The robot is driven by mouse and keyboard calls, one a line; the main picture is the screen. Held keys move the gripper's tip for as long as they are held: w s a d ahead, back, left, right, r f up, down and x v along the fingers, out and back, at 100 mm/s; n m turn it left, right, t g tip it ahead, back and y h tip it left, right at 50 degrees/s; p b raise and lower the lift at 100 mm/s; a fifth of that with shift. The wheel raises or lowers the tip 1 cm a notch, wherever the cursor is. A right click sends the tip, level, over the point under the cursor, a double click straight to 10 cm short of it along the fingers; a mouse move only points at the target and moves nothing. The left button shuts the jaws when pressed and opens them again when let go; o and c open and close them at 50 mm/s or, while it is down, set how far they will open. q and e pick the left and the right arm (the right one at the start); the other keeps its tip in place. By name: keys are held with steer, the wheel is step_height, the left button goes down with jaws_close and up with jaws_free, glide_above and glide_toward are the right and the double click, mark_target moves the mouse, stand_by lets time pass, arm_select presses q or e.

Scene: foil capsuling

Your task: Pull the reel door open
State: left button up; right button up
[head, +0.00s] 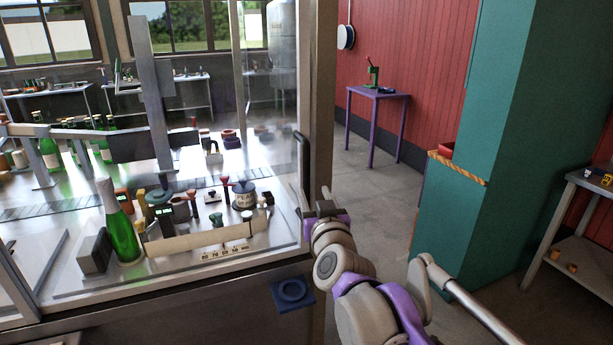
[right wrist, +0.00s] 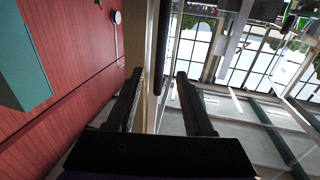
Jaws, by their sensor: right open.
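The clear door panel (head: 270,110) on the right side of the machine has a dark upright bar handle (head: 302,175) at its right edge, by a beige post (head: 320,85). My right gripper (head: 322,203) is at the lower end of the handle. In the right wrist view the gripper (right wrist: 160,74) has its two dark fingers spread apart. The dark handle (right wrist: 161,45) runs lengthwise in the gap between them, with the beige post beside it. I cannot tell whether a finger touches the handle. My left gripper is not in view.
Inside the machine stand a green bottle (head: 122,235) and several small knobs and parts. A blue square pad (head: 292,292) sits on the front below. A teal cabinet (head: 500,140) stands to the right, a purple table (head: 376,95) behind. The floor between is clear.

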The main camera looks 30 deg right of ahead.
mark_target(307, 177)
steer(key=p+x, duration=0.1)
steer(key=x, duration=0.8)
steer(key=shift+w+d+f+p, duration=0.1)
steer(key=shift+w+p, duration=0.2)
steer(key=shift+w, duration=0.1)
steer(key=shift+c, duration=0.3)
jaws_close()
stand_by(0.7)
